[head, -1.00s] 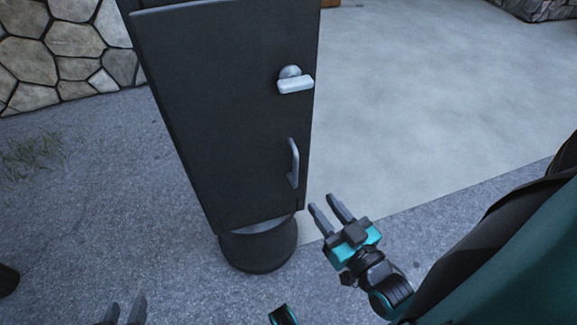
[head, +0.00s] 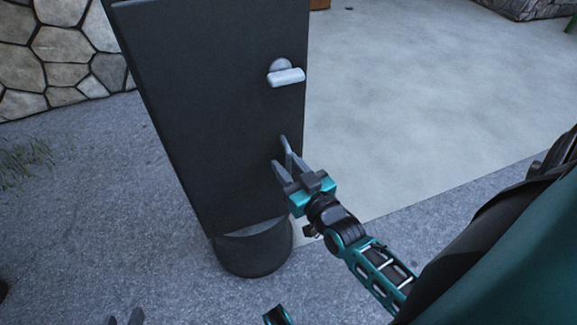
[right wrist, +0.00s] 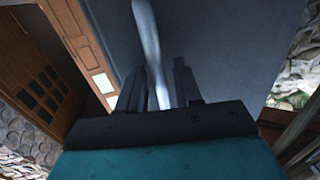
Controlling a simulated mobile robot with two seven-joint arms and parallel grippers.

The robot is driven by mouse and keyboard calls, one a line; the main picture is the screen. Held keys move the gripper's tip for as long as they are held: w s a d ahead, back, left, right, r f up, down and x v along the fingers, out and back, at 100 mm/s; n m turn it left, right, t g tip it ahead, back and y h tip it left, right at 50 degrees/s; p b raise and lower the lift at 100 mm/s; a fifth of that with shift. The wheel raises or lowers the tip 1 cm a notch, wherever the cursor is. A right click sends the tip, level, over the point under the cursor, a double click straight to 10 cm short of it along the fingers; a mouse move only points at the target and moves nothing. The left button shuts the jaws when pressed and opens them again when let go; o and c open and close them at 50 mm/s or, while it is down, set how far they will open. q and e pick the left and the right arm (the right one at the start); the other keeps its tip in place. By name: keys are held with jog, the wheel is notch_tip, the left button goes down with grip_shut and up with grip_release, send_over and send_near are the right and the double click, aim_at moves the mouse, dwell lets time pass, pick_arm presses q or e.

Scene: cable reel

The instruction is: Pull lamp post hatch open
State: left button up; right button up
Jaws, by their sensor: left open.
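The lamp post hatch (head: 200,110) is a tall dark panel, closed as far as I can see. A grey bar handle (head: 284,145) sits low near its right edge, mostly hidden by my right gripper (head: 284,165). In the right wrist view the pale handle (right wrist: 150,45) runs between the two fingers of my right gripper (right wrist: 160,85), with gaps beside it. That gripper is open around the handle. A silver latch (head: 286,76) sits higher on the hatch. My left gripper (head: 127,318) is open at the bottom edge, with only its fingertips showing.
The round dark post base (head: 252,250) stands on grey rough paving below the hatch. A stone wall (head: 60,45) is behind at the left. Pale smooth ground (head: 410,90) lies clear at the right.

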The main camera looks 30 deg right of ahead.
jog(key=shift+c, duration=0.3)
grip_shut()
jog(key=shift+s, duration=0.1)
